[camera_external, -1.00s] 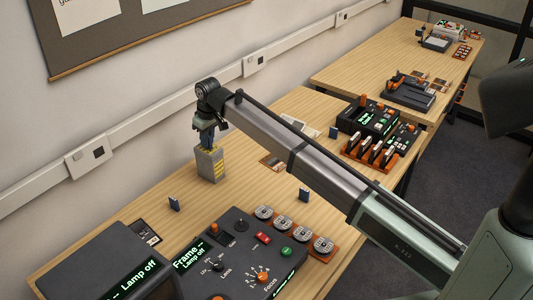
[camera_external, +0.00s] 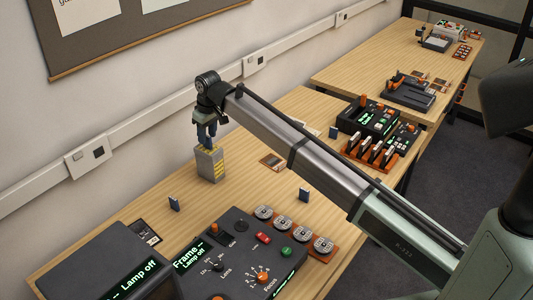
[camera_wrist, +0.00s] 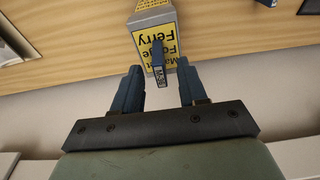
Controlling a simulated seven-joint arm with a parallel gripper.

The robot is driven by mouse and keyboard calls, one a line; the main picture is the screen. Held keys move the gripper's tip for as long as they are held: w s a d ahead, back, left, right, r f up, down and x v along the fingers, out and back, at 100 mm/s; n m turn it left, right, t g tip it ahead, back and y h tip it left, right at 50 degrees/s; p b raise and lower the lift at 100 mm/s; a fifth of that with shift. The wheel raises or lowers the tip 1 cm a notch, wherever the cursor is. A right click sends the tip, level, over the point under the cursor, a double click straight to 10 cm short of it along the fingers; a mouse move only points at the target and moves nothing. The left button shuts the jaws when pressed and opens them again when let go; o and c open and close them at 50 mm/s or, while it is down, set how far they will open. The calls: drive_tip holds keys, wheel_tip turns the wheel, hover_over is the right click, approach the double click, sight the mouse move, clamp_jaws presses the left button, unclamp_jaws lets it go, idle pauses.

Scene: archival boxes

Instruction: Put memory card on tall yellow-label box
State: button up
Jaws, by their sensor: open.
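The tall box (camera_external: 210,165) with yellow labels stands upright on the near bench, close to the wall. In the wrist view its yellow-labelled face (camera_wrist: 157,32) is at the top centre. A small dark blue memory card (camera_wrist: 158,62) with a white printed edge stands on the box's top. My gripper (camera_wrist: 160,88) is open, with one finger on each side of the card and a gap to both. In the external view my gripper (camera_external: 206,138) is just above the box. The card there is hard to tell from the fingers.
Other small dark blue upright pieces stand on the bench at left (camera_external: 174,203), centre (camera_external: 305,194) and back (camera_external: 333,132). A dark control console (camera_external: 240,255) fills the front. An orange-based rack (camera_external: 372,155) stands to the right. The wall is close behind the box.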

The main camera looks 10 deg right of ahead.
wheel_tip(320, 180, up, 10)
drive_tip(key=s+d, duration=0.1)
drive_tip(key=shift+f, duration=0.2)
